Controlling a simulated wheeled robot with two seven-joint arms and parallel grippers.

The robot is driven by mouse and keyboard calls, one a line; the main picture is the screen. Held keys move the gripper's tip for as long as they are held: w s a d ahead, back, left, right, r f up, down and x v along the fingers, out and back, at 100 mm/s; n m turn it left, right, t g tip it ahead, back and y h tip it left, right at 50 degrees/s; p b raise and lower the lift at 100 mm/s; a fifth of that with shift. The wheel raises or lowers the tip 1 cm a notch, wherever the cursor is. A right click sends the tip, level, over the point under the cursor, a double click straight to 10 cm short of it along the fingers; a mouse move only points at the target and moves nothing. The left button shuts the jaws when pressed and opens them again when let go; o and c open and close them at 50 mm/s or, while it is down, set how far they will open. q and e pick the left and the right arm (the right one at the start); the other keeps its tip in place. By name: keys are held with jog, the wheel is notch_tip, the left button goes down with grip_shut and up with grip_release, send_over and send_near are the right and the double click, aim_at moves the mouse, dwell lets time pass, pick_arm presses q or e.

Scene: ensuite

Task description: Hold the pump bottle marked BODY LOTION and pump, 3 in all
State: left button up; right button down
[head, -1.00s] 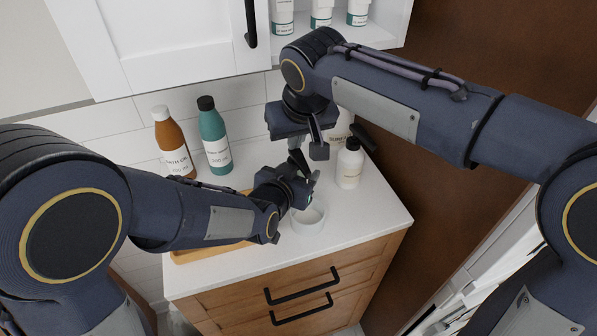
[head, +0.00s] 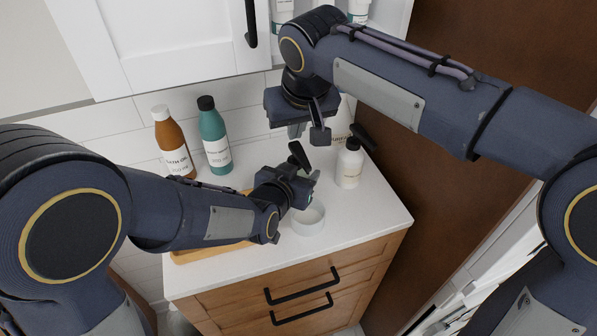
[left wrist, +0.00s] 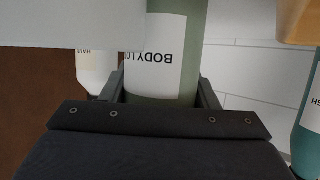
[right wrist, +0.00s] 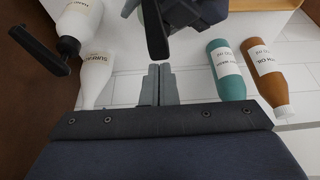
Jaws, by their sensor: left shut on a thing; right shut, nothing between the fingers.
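My left gripper (left wrist: 160,100) is shut around a green bottle (left wrist: 198,60). Its white label, upside down in the left wrist view, reads "BODY LO", the rest cut off. In the head view the left gripper (head: 306,188) hides most of the bottle; its black pump head (head: 299,155) sticks up above the gripper. The pump head also shows in the right wrist view (right wrist: 155,30). My right gripper (head: 308,132) is shut and empty, above the pump head and apart from it. Its closed fingers also show in the right wrist view (right wrist: 158,82).
A white cup (head: 308,220) stands on the counter below the left gripper. A white bottle with a black pump (head: 348,168) and a white "SURFACE" bottle (right wrist: 96,78) stand close by. Brown (head: 173,150) and teal (head: 214,140) bottles stand at the back left. A wooden tray (head: 205,254) lies under the left arm.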

dwell(0.3)
notch_tip(320, 180, up, 6)
dwell(0.6)
dwell(1.7)
pick_arm(q)
jog(key=o, duration=1.5)
jog(key=v, duration=1.2)
